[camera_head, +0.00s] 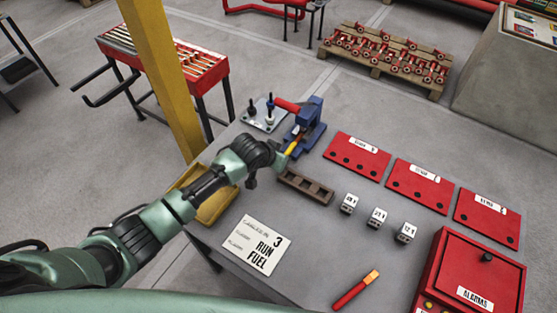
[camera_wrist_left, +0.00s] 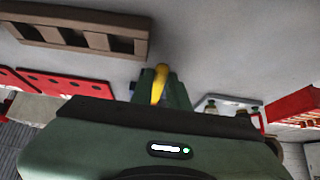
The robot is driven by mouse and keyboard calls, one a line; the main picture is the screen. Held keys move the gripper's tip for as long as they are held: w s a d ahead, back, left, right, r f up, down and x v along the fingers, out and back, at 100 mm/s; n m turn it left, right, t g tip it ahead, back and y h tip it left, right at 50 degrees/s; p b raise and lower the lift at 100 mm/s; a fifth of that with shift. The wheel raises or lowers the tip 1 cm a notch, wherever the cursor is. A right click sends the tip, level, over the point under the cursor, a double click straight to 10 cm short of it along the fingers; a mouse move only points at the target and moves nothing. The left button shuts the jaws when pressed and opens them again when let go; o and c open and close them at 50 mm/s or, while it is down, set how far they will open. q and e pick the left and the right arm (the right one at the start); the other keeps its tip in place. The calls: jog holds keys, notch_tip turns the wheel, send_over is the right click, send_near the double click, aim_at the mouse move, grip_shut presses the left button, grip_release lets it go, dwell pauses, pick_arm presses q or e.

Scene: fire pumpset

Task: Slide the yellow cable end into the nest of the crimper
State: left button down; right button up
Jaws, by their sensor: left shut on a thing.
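The blue crimper (camera_head: 311,117) with a red handle (camera_head: 287,104) stands near the table's far edge in the head view. My left gripper (camera_head: 279,160) is just in front of it, shut on the yellow cable end (camera_head: 293,146). The yellow cable end points toward the crimper, close against its near side. I cannot tell whether its tip is inside the nest. The left wrist view shows the yellow cable end (camera_wrist_left: 159,84) between the fingers of my left gripper (camera_wrist_left: 162,92). The crimper's nest is hidden there. My right gripper is out of view.
A brown slotted block (camera_head: 306,188) lies right of the gripper. A plate with posts (camera_head: 263,115) stands left of the crimper. Red panels (camera_head: 357,156), small white blocks (camera_head: 377,217), a yellow tray (camera_head: 215,207), a sign (camera_head: 257,245) and a red-orange stick (camera_head: 355,289) occupy the grey table.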

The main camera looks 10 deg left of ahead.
pick_arm(q)
jog(key=shift+w+d+b, duration=0.25)
jog(key=shift+w+b, duration=0.05)
jog(key=shift+w, duration=0.25)
jog(key=shift+w+d+b, duration=0.2)
jog(key=shift+w+b, duration=0.05)
jog(key=shift+w, duration=0.3)
jog(key=c, duration=1.3)
grip_release()
jog(key=shift+s, duration=0.1)
jog(key=v, duration=0.7)
jog(key=shift+s+r, duration=0.2)
jog(key=shift+r, duration=0.1)
jog(key=shift+a+f, duration=0.1)
jog(key=shift+a, duration=0.05)
